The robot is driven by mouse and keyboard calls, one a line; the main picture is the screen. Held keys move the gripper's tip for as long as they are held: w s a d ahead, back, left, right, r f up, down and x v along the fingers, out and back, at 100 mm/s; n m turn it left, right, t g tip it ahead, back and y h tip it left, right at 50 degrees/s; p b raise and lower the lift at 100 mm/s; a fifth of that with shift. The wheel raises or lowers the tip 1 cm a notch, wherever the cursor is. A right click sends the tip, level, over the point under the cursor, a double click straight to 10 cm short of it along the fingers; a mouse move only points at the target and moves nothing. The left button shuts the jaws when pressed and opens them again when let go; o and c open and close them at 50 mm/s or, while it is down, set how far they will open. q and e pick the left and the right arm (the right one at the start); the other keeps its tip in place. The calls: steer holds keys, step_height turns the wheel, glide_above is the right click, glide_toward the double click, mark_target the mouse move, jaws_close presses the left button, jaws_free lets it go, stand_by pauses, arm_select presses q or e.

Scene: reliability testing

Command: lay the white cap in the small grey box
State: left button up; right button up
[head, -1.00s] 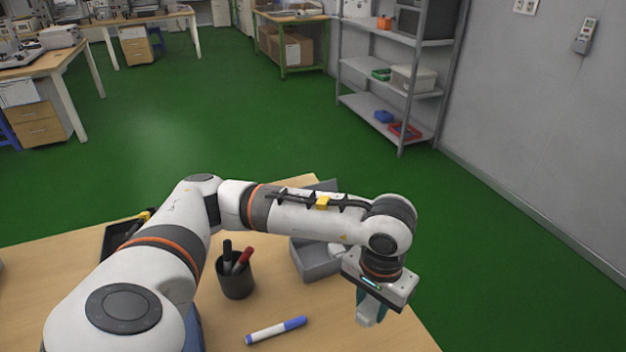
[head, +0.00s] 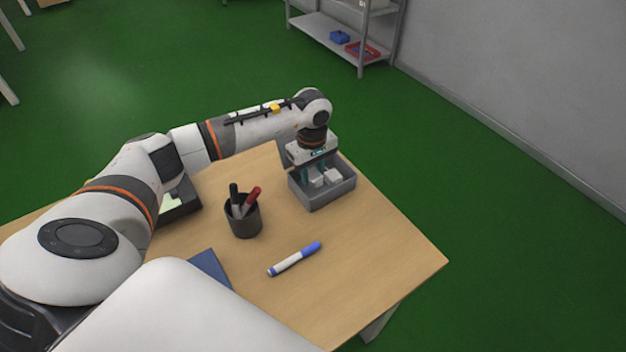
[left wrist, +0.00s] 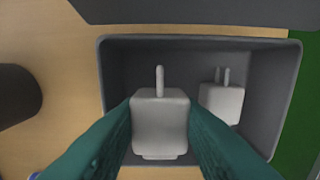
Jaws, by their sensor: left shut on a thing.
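The small grey box (head: 330,197) stands open near the table's far right edge; its inside also shows in the left wrist view (left wrist: 200,43). My left gripper (head: 315,176) points down over the box. Its teal fingers are shut on a white plug-like block (left wrist: 160,122) with a prong on top. That block is over or inside the box; I cannot tell whether it touches the floor. A second white block (left wrist: 222,103) with two prongs lies in the box, right of the held one. I see nothing clearly shaped like a cap. My right gripper is out of view.
A dark pen cup (head: 243,218) with pens stands left of the box. A blue-and-white marker (head: 294,259) lies in front. A dark tray (head: 180,208) and a blue item (head: 210,268) lie further left. The table's right front part is clear.

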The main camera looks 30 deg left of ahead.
mark_target(312, 173)
arm_select(q)
step_height(312, 173, down, 3)
steer(key=shift+f, duration=0.6)
steer(key=o, duration=0.7)
steer(key=shift+r, duration=0.1)
steer(key=shift+c, duration=0.2)
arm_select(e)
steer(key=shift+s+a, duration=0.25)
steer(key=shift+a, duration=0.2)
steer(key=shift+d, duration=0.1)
